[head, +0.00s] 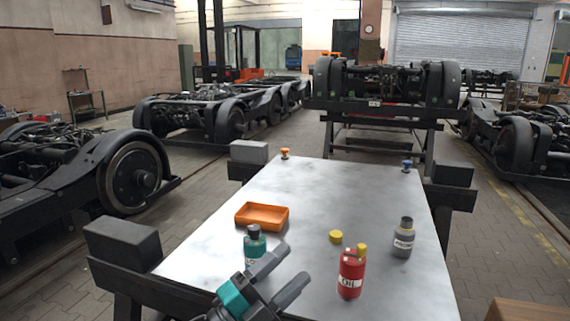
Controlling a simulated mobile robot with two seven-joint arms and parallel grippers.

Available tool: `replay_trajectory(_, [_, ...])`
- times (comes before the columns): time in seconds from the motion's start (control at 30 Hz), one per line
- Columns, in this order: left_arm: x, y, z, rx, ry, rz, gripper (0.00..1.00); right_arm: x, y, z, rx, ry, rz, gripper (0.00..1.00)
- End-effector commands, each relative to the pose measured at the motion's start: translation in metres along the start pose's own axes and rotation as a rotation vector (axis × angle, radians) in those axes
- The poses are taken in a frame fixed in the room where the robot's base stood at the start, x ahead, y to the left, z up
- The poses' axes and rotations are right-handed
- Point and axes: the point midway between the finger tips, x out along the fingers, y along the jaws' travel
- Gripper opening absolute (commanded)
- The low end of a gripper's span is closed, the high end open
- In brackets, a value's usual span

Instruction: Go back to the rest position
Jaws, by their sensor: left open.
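My left gripper (279,279) is at the near edge of the metal table (330,190), low in the head view. Its two dark fingers are apart, with nothing seen between them. A teal bottle (255,244) with a dark cap stands just beyond the fingers and is partly hidden by them. A red oil bottle (351,276) with a yellow cap stands to the right of the gripper, apart from it. My right gripper is not in view.
An orange tray (262,217), a yellow cap (336,236) and a grey bottle (403,238) are on the table. Small orange (285,153) and blue (407,165) items sit at its far corners. The table's far middle is clear. Bogies (215,112) stand around on the floor.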

Motion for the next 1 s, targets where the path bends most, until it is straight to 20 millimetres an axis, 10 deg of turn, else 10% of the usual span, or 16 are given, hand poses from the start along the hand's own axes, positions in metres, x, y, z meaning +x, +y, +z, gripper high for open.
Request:
replay_trajectory(0.27, [-0.139,0.054,0.044,-0.586,-0.648,-0.038,0.62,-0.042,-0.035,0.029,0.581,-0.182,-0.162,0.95])
replay_trajectory(0.53, [-0.284,0.111,0.017,-1.019,-1.166,-0.029,0.62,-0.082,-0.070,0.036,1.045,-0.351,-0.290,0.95])
replay_trajectory(0.7, [-0.324,0.124,-0.003,-1.133,-1.307,-0.023,0.62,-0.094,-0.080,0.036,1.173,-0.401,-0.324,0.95])
replay_trajectory(1.0, [-0.330,0.127,-0.005,-1.148,-1.327,-0.022,0.62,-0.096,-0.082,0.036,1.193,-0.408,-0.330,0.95])
